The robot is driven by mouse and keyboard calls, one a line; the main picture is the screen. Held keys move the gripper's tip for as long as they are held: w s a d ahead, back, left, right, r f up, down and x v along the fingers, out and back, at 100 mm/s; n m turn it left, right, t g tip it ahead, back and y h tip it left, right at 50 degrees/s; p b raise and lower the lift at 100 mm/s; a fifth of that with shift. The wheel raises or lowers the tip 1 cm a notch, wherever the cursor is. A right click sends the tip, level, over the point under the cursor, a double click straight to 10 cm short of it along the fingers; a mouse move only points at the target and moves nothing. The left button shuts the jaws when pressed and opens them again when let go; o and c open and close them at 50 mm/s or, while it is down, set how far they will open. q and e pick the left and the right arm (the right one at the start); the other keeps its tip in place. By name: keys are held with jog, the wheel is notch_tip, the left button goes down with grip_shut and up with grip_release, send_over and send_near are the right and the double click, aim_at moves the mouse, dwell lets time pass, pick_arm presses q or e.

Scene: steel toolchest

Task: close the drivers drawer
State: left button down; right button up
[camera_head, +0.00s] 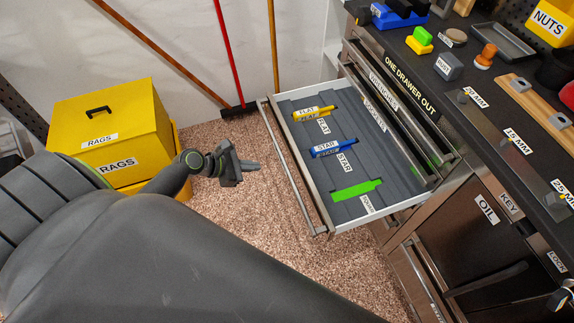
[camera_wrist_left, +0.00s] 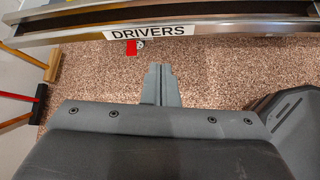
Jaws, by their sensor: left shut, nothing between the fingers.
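The drivers drawer (camera_head: 338,217) is pulled well out of the steel toolchest in the head view. It holds a yellow driver (camera_head: 313,113) by the FLAT label and a blue driver (camera_head: 333,148) by the STAR label. A green driver-shaped patch (camera_head: 355,190) lies nearer. In the left wrist view the drawer front (camera_wrist_left: 230,28) with its DRIVERS label (camera_wrist_left: 147,32) crosses the top. My left gripper (camera_head: 256,165) is shut and empty, in front of the drawer front and apart from it. Its fingers also show in the left wrist view (camera_wrist_left: 160,72). My right gripper is not in view.
A yellow rags bin (camera_head: 75,135) stands at the left. Brooms (camera_head: 230,60) lean on the wall behind. Speckled floor (camera_head: 260,230) lies open before the drawer. The worktop (camera_head: 470,75) carries several items. A small red item (camera_wrist_left: 131,47) shows below the drawer label.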

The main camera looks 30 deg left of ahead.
pick_arm(q)
notch_tip(320, 180, up, 3)
jog(key=d+n+h, duration=0.1)
jog(key=d, duration=0.1)
jog(key=b, duration=0.1)
send_near(297, 162)
jog(key=shift+n+h, duration=0.3)
jog(key=x, duration=0.5)
jog(key=shift+w+f, duration=0.2)
jog(key=shift+f, duration=0.1)
jog(key=shift+w+d+f, duration=0.2)
jog(key=shift+w, duration=0.05)
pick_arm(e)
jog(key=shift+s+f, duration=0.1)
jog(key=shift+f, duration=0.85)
pick_arm(q)
jog(key=shift+d+r, duration=0.1)
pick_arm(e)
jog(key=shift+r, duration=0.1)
